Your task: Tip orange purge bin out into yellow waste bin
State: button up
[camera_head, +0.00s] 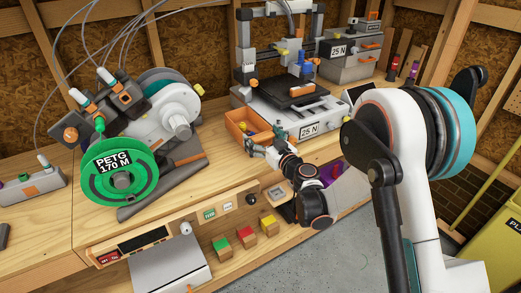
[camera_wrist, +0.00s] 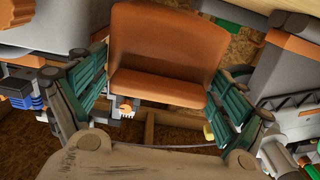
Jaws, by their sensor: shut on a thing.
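The orange purge bin (camera_head: 240,122) is at the front edge of the bench, in front of the printer. My gripper (camera_head: 264,143) reaches it from the right and is shut on it. In the wrist view the orange bin (camera_wrist: 168,45) sits between the teal finger pads of my gripper (camera_wrist: 158,88). Small pieces seem to lie in the bin, too small to make out. I cannot tell whether the bin touches the bench. The yellow waste bin (camera_head: 497,238) stands on the floor at the far right of the head view, partly cut off.
A printer (camera_head: 290,115) with a "25 N" label stands behind the bin. A filament unit with a green PETG spool (camera_head: 121,172) is to the left. Colored blocks (camera_head: 244,237) sit on the lower shelf. Grey floor (camera_head: 310,262) lies in front. A yellow pole rises near the waste bin.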

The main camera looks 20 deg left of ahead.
jog(key=shift+f+b, duration=0.9)
jog(key=shift+f, duration=1.25)
jog(key=shift+f, duration=0.2)
jog(key=o, duration=0.8)
jog(key=shift+o, duration=0.2)
jog(key=shift+d, duration=0.1)
